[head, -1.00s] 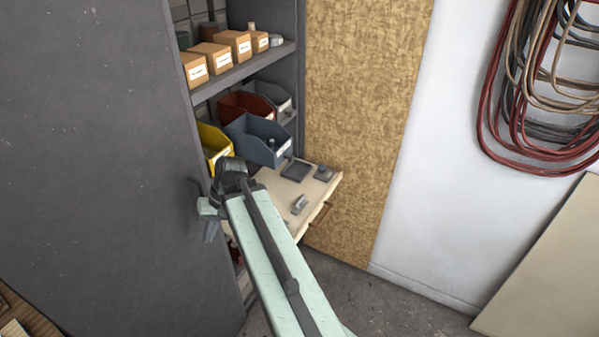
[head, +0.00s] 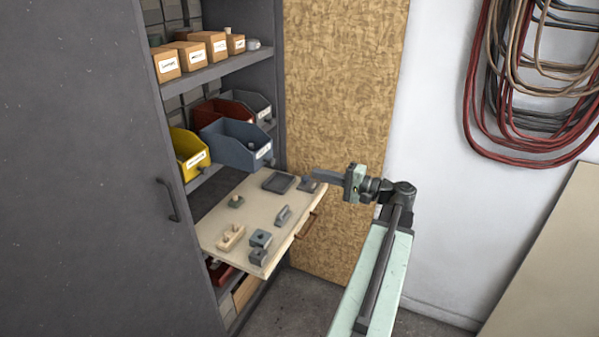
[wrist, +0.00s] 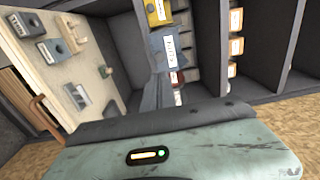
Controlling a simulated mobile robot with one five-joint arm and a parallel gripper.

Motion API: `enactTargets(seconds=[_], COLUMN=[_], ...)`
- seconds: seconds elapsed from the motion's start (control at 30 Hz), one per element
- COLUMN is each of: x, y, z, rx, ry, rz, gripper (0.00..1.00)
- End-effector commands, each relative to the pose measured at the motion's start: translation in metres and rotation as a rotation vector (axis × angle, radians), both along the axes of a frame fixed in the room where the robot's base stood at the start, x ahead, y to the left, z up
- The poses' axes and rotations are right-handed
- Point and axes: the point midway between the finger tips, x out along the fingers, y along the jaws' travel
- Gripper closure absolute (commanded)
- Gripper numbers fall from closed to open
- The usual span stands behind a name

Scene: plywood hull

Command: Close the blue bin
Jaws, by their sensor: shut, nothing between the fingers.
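The blue bin (head: 232,147) stands on a shelf of the grey cabinet, between the yellow bin and the cabinet's right wall. Its top is open, with a white label on its front; no lid shows. It also appears in the wrist view (wrist: 160,50), above my gripper. My gripper (head: 317,175) is shut and empty, pointing left at the right end of the pull-out board, in front of and to the right of the bin.
A pull-out board (head: 225,218) with several small metal and wooden parts juts out below the bins. A yellow bin (head: 188,153), a red bin (head: 212,112) and a grey bin (head: 258,104) stand nearby. A grey cabinet door (head: 100,180) stands at left.

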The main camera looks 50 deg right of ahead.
Motion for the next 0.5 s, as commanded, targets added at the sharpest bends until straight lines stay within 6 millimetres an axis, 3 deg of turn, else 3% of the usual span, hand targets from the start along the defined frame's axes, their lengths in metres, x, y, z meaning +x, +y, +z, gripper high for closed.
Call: enactTargets(seconds=[0.5], x=[0.105], y=[0.027], z=[0.000], rx=[0.000], ry=[0.002], rz=[0.006], gripper=[1.00])
